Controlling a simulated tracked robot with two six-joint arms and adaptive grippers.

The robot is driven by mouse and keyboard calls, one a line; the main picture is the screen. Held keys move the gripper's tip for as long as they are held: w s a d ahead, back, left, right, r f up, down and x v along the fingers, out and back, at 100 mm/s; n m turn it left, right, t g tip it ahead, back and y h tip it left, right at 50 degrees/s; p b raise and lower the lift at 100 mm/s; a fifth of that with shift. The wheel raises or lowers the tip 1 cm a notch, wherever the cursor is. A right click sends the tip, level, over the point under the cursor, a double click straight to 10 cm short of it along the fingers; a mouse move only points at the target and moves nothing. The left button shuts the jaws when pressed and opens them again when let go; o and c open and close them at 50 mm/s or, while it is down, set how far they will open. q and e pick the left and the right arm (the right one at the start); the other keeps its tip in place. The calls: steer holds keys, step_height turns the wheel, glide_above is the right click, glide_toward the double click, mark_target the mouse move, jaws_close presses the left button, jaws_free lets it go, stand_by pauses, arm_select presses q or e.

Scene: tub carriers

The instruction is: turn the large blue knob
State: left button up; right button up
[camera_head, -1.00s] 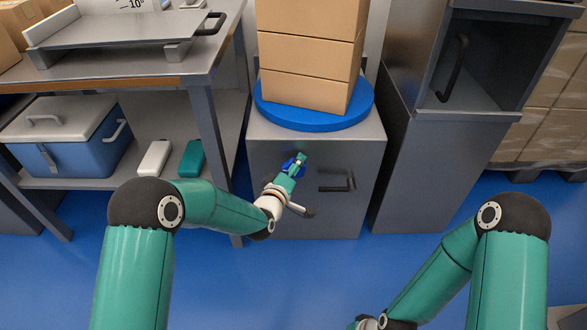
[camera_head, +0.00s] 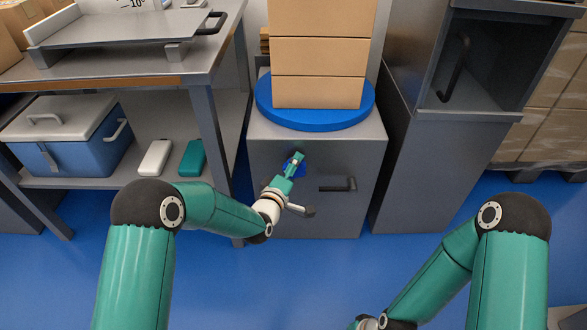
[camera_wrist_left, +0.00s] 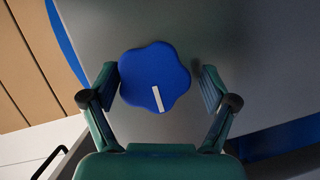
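The large blue knob (camera_head: 293,165) is on the front of a grey cabinet (camera_head: 270,220), mostly hidden by my left gripper in the head view. In the left wrist view the knob (camera_wrist_left: 150,72) is lobed, with a white mark near its lower edge. My left gripper (camera_head: 297,160) is at the knob. The left wrist view shows its two fingers (camera_wrist_left: 160,88) apart, one on each side of the knob, with gaps between them and it. My right gripper is out of the head view; only its arm shows at lower right.
A blue turntable (camera_head: 262,108) on the cabinet carries stacked cardboard boxes (camera_head: 318,92). A dark handle (camera_head: 337,188) is right of the knob. A workbench (camera_head: 100,75) with a cooler (camera_head: 70,150) below stands at left. A tall grey cabinet (camera_head: 425,170) stands at right. The blue floor in front is clear.

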arm_select(q)
steer(key=shift+d+r, duration=0.1)
steer(key=shift+r, duration=0.05)
steer(key=shift+s, duration=0.15)
steer(key=v, duration=1.1)
steer(key=shift+s+a, duration=0.2)
steer(key=shift+s, duration=0.1)
stand_by(0.5)
